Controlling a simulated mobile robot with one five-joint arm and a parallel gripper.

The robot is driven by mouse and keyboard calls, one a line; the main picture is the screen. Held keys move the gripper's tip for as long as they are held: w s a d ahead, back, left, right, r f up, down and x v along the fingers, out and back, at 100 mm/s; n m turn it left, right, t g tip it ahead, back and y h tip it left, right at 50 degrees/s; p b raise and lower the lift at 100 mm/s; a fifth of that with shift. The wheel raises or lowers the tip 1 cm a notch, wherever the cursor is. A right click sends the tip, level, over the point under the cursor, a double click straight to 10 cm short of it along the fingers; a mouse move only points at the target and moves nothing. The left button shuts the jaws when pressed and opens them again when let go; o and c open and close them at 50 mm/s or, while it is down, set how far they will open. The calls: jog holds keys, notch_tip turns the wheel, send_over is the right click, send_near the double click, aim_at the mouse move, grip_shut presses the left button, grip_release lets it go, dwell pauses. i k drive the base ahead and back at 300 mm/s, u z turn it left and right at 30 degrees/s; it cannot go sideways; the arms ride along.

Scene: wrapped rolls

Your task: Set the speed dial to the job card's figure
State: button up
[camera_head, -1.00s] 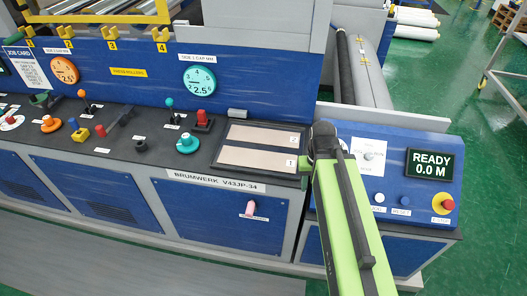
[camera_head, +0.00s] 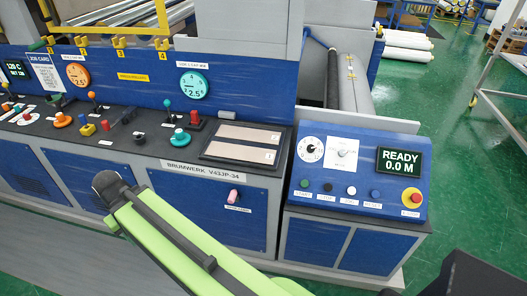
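The job card (camera_head: 44,72) is a white sheet on the blue back panel at the far left; its figures are too small to read. The console at the right carries a round white dial (camera_head: 310,149) with dark marks around its rim and a dark centre. Beside it is a white plate with a small knob (camera_head: 343,153). Their lettering is too small to tell which is the speed dial. My green arm crosses the lower part of the view, its dark joint left of the console and apart from both dials. No gripper fingers can be made out.
The console display (camera_head: 400,162) reads "READY 0.0 M". Below the dials are several small buttons and a red stop button (camera_head: 411,197) on yellow. Levers and knobs line the long bench. A trolley frame (camera_head: 490,80) stands at the right on open green floor.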

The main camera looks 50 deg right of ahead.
aim_at(311, 148)
jog(key=z, duration=0.35)
jog(key=i, duration=1)
jog(key=u, duration=0.35)
